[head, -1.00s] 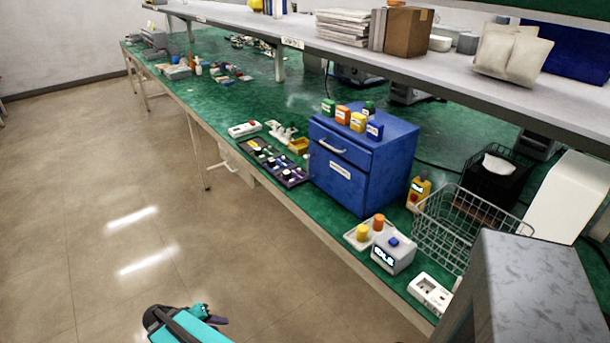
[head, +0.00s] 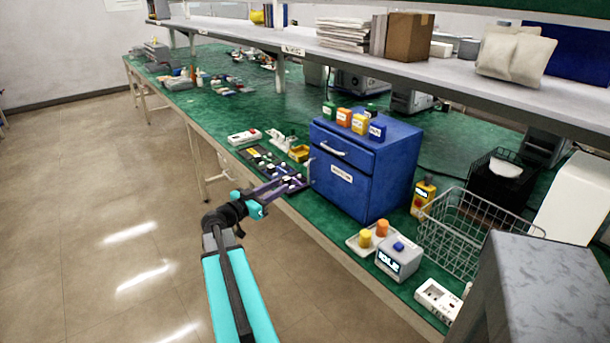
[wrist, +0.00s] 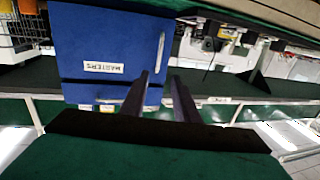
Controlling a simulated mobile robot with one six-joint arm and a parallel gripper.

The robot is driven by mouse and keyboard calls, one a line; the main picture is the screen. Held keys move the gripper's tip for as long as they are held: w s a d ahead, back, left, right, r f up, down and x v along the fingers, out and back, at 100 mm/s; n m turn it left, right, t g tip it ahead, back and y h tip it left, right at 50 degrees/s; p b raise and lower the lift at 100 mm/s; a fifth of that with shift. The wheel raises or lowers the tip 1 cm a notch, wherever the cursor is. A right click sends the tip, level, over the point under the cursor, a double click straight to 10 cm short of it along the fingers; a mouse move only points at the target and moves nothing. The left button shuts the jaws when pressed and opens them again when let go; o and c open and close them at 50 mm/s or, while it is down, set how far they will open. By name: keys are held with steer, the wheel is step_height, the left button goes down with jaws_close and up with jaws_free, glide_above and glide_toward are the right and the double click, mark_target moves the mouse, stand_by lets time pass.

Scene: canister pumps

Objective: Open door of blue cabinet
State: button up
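The blue cabinet (head: 360,170) stands on the green bench. It has a top drawer with a horizontal handle (head: 333,148) and a labelled lower door (head: 340,188); both look closed. The door's pale vertical handle (wrist: 160,52) is at its left edge and shows in the upside-down wrist view, beside the white label (wrist: 103,68). My gripper (head: 299,178) reaches over the bench edge, just left of the door. Its two dark fingers (wrist: 160,76) are apart with nothing between them, pointing towards the handle side. Contact with the handle cannot be told.
A dark tray of parts (head: 262,160) lies left of the cabinet, below my fingers. A grey box with a display (head: 398,262) and a wire basket (head: 470,232) are to its right. The aisle floor is clear.

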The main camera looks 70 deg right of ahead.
steer(key=shift+s+d+r, duration=0.15)
steer(key=shift+r, duration=0.1)
steer(key=shift+d, duration=0.1)
steer(key=p+x, duration=0.4)
steer(key=x, duration=0.9)
steer(key=shift+s+d, duration=0.15)
steer(key=shift+d, duration=0.1)
steer(key=shift+c, duration=0.4)
steer(key=shift+r, duration=0.1)
jaws_close()
steer(key=shift+a, duration=0.1)
